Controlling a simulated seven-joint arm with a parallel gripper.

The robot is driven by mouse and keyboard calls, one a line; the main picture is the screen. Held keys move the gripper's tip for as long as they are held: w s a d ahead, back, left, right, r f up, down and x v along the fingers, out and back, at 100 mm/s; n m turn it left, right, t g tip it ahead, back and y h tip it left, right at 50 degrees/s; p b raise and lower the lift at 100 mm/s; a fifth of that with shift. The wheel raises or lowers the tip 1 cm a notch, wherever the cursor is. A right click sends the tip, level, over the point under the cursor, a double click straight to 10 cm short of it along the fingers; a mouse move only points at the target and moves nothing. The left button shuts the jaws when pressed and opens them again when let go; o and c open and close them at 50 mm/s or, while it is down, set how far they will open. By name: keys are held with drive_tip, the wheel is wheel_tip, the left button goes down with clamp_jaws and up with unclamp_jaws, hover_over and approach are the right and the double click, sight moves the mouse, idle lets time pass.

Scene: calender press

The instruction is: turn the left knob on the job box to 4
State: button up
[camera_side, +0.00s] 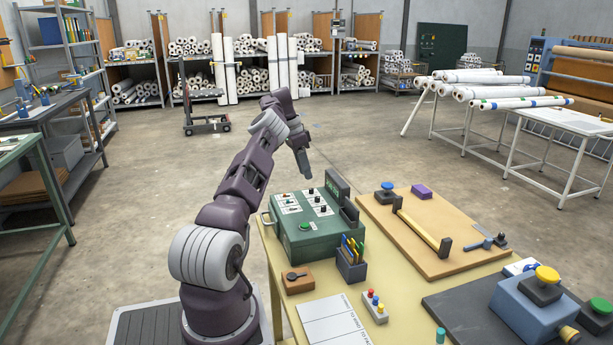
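Which knob is the left one, and where any knob points, is too small to tell. My gripper (306,174) hangs above and behind the box, pointing down and apart from it.
A pen holder (351,268) stands before the box. A brown block with a dark knob (298,278) and a small box with coloured buttons (375,306) lie nearby. A wooden board (430,262) with a yellow bar is to the right. The air above the box looks clear.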

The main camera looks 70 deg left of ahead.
sight(312, 189)
drive_tip(key=n, duration=0.3)
drive_tip(key=w+d+n+g+y, duration=0.1)
drive_tip(key=n, duration=0.2)
drive_tip(key=w+n+g, duration=0.1)
drive_tip(key=n, duration=0.1)
drive_tip(key=shift+w+d+f+n+y, duration=0.1)
drive_tip(key=shift+d+f+n+y, duration=0.2)
drive_tip(key=shift+f+n, duration=0.1)
drive_tip(key=n, duration=0.2)
drive_tip(key=d+n+g+y, duration=0.1)
drive_tip(key=n, duration=0.2)
drive_tip(key=w+n, duration=0.1)
drive_tip(key=n, duration=0.2)
drive_tip(key=shift+d+r+g+y, duration=0.15)
drive_tip(key=shift+r+g+y, duration=0.15)
drive_tip(key=shift+g+y, duration=0.1)
drive_tip(key=n, duration=0.2)
drive_tip(key=shift+w+d+r+n+g+y, duration=0.2)
drive_tip(key=shift+d+n+g+y, duration=0.1)
drive_tip(key=shift+n, duration=0.1)
drive_tip(key=n, duration=0.2)
drive_tip(key=n+y, duration=0.1)
drive_tip(key=n, duration=0.1)
drive_tip(key=shift+w+d+r+g, duration=0.1)
drive_tip(key=shift+d+r+g, duration=0.15)
drive_tip(key=shift+r+g, duration=0.05)
drive_tip(key=x, duration=0.7)
clamp_jaws()
